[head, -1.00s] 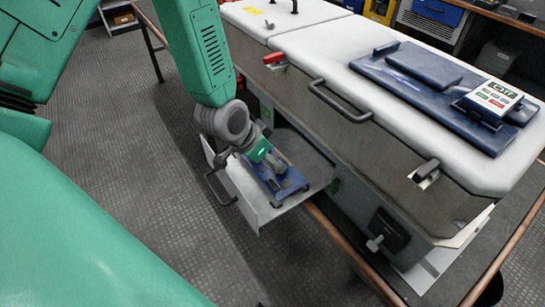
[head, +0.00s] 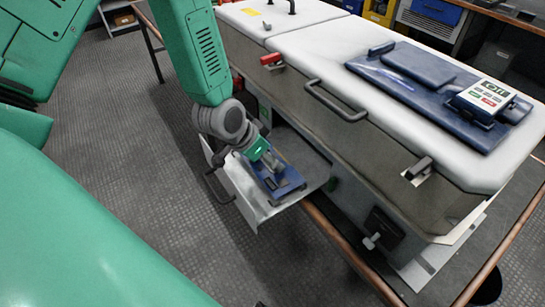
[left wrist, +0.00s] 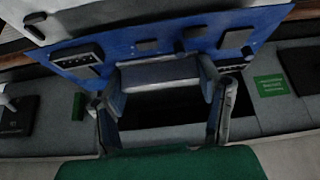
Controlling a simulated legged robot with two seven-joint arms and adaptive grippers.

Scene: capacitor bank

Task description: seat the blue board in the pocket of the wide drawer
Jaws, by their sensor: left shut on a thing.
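The wide drawer (head: 243,196) is pulled out from the near side of the long cabinet, with a handle on its front. I cannot tell whether the board touches the drawer floor. The pocket is hidden. My right gripper is not in view.
The cabinet's white top (head: 310,45) carries a larger dark blue panel (head: 425,85) with a keypad box (head: 486,98). A bar handle (head: 335,103) and latches stick out from the cabinet's side above the drawer. The floor left of the drawer is clear.

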